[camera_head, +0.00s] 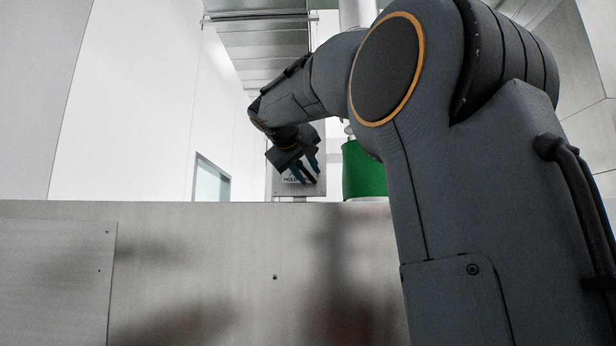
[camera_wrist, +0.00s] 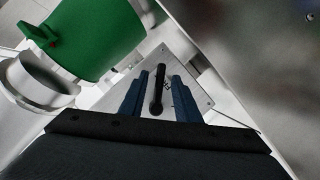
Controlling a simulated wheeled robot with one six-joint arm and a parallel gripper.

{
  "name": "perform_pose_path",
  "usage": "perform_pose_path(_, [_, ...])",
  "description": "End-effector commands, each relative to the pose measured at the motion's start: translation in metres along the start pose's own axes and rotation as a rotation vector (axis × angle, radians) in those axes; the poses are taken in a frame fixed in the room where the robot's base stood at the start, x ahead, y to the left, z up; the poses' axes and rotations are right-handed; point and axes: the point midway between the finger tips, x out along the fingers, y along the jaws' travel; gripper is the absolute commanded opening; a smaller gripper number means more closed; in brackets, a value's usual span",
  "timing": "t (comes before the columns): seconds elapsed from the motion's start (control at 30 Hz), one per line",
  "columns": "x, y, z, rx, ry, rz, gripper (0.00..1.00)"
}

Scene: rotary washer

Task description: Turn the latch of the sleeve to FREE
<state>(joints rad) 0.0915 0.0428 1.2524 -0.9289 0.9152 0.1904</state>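A pale plate (camera_head: 286,189) with dark lettering, partly readable as HOLD, stands behind my gripper (camera_head: 308,170) in the head view. In the wrist view the same plate (camera_wrist: 203,93) lies ahead of the fingers. A black bar-shaped latch handle (camera_wrist: 157,92) stands out from it. My gripper (camera_wrist: 160,77) has its two blue fingers apart, one on each side of the handle. A gap shows between the handle and each finger, so the handle is not clamped. The handle is hidden in the head view, and its lettering is mostly covered.
A green cylindrical sleeve (camera_head: 364,171) stands right of the plate; it also shows in the wrist view (camera_wrist: 90,35), with a white round part (camera_wrist: 40,78) near it. A broad metal panel (camera_head: 200,260) fills the foreground below my gripper.

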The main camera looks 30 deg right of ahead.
Motion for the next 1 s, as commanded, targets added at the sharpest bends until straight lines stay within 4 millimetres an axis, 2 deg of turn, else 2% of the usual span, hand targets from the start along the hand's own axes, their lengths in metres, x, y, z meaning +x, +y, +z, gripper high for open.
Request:
perform_pose_path(0.2, [-0.037,-0.002,0.0,-0.001,0.003,-0.001,0.3])
perform_pose_path(0.4, [-0.06,-0.002,0.0,-0.001,0.001,-0.001,0.3])
perform_pose_path(0.53, [-0.065,-0.001,0.001,-0.001,-0.001,-0.001,0.3])
perform_pose_path(1.0, [-0.065,-0.001,0.001,-0.001,-0.001,-0.001,0.3])
